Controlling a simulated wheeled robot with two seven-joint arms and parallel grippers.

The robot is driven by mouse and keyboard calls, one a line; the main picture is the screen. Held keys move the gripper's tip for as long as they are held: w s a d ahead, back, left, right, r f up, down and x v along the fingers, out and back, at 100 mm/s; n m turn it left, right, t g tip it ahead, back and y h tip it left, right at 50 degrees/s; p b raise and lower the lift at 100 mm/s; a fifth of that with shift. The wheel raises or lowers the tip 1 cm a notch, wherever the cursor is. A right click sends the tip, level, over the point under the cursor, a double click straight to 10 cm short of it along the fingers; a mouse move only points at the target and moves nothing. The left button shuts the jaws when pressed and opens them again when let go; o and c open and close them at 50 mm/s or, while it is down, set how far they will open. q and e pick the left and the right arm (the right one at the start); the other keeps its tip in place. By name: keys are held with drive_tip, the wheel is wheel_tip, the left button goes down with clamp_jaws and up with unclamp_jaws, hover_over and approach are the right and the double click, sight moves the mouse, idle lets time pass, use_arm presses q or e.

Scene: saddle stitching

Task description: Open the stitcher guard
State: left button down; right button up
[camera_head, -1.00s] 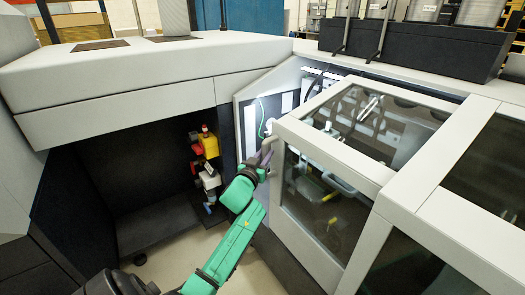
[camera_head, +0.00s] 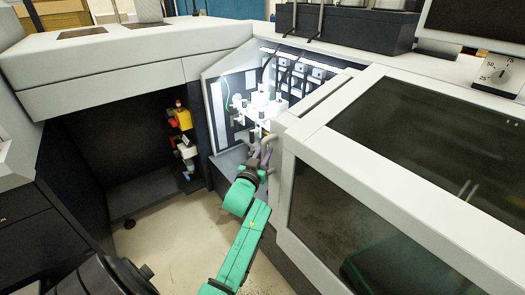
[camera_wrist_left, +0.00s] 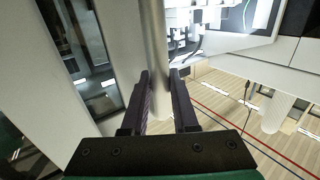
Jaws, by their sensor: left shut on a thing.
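The stitcher guard (camera_head: 312,125) is a pale grey cover with dark windows, at the right in the head view. Left of its edge the lit stitcher interior (camera_head: 268,98) lies exposed, with white mechanism parts and cables. The guard has a bar handle (camera_head: 271,147) on its left end; the bar also shows upright in the wrist view (camera_wrist_left: 154,40). My left gripper (camera_head: 262,155) is at this handle, and its dark fingers (camera_wrist_left: 162,80) stand on either side of the bar, shut on it. My right gripper is not in view.
A dark recess (camera_head: 120,145) under a pale housing (camera_head: 110,65) lies to the left, with a yellow and red device (camera_head: 181,118) on its wall. The floor (camera_head: 180,235) in front is clear. A knob panel (camera_head: 497,73) stands at the far right.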

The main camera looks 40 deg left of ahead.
use_arm(q)
drive_tip(key=shift+s+d, duration=0.1)
drive_tip(key=shift+d, duration=0.3)
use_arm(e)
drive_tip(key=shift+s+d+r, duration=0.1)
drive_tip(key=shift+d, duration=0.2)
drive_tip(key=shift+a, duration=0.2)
use_arm(q)
drive_tip(key=c, duration=0.7)
unclamp_jaws()
drive_tip(key=b+v, duration=0.1)
drive_tip(key=v, duration=1.3)
drive_tip(key=shift+s, duration=0.25)
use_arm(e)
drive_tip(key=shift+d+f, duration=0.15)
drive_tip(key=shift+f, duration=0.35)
